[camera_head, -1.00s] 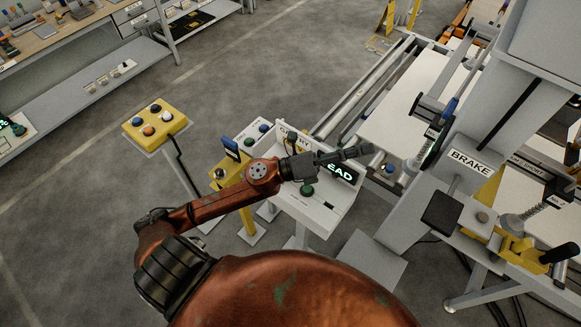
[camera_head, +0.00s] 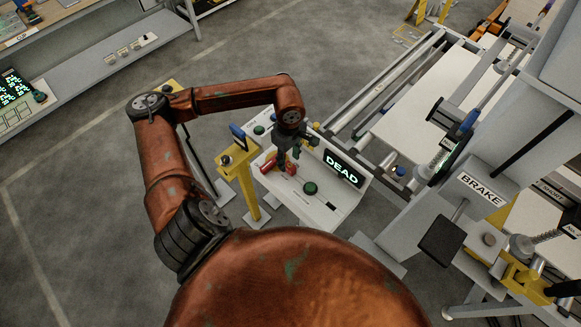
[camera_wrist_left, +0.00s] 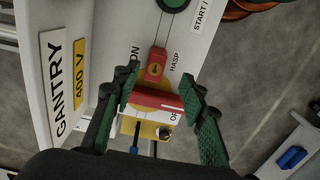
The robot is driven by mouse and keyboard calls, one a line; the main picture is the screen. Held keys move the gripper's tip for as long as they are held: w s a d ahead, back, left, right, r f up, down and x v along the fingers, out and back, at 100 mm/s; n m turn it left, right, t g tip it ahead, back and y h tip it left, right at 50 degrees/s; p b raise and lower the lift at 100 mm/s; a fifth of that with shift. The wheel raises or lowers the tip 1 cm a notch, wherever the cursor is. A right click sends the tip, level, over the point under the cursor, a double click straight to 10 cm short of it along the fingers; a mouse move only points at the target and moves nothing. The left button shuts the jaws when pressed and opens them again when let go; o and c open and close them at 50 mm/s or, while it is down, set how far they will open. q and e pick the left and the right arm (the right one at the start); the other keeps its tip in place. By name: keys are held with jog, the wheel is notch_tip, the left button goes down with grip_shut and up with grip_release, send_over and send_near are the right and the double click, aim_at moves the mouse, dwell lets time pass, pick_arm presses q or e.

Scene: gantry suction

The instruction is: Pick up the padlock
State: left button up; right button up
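My left gripper (camera_head: 284,160) points down over the sloped white control panel (camera_head: 333,216). In the left wrist view its green-padded fingers (camera_wrist_left: 160,88) are apart. A red bar-shaped piece (camera_wrist_left: 158,101) lies between them, over a yellow plate with ON and OFF lettering; I cannot tell whether the fingers touch it. I cannot tell for certain which one is the padlock. My right gripper is out of view.
The panel has a green button (camera_head: 310,187) and a lit DEAD display (camera_head: 343,167). A yellow post (camera_head: 243,180) stands left of it. The gantry frame with its BRAKE label (camera_head: 481,190) is on the right. Open floor lies to the left.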

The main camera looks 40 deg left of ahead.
aim_at(290, 165)
pick_arm(q)
jog(key=f, duration=0.1)
jog(key=f+p, duration=0.1)
jog(key=f, duration=0.1)
jog(key=f+p, duration=0.1)
jog(key=shift+w+a+f, duration=0.1)
jog(key=shift+w+f, duration=0.1)
jog(key=shift+w, duration=0.15)
jog(key=shift+f, duration=0.55)
jog(key=shift+c, duration=0.7)
grip_shut()
